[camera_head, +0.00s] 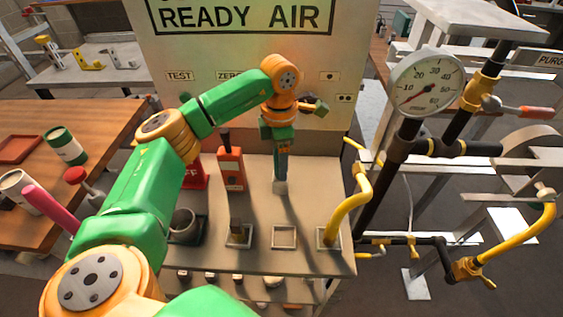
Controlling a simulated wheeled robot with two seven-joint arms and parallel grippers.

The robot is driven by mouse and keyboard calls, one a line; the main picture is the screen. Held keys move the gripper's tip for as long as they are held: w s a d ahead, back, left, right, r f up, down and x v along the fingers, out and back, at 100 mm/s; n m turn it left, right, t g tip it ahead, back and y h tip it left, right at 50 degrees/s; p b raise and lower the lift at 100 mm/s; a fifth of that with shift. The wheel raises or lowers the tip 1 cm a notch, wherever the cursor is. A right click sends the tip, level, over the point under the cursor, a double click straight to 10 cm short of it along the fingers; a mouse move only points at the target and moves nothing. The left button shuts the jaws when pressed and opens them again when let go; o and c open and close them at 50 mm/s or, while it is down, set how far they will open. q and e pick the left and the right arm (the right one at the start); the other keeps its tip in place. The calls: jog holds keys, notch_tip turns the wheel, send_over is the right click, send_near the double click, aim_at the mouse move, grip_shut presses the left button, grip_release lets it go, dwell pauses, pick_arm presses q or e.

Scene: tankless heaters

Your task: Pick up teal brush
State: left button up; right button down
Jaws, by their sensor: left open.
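My left arm comes in from the lower left and reaches over the bench, its wrist bent downward. My left gripper (281,140) is open and points down at the back of the bench. A narrow blue-grey upright shape with a pale lower end (281,172) shows directly under it. I cannot tell whether this is the teal brush or part of the gripper, nor whether they touch. No other teal brush is clearly visible. My right gripper is not in view.
An orange-red device (231,168) stands left of the gripper. The bench (300,262) has square holders in front; the middle holder (284,237) is empty. A yellow curved pipe (348,207) and a pressure gauge (427,82) stand to the right. A sign panel (200,55) rises behind.

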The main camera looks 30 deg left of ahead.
pick_arm(q)
jog(key=shift+w+a+f, duration=0.1)
jog(key=shift+f, duration=0.8)
grip_shut()
jog(key=shift+r, duration=0.15)
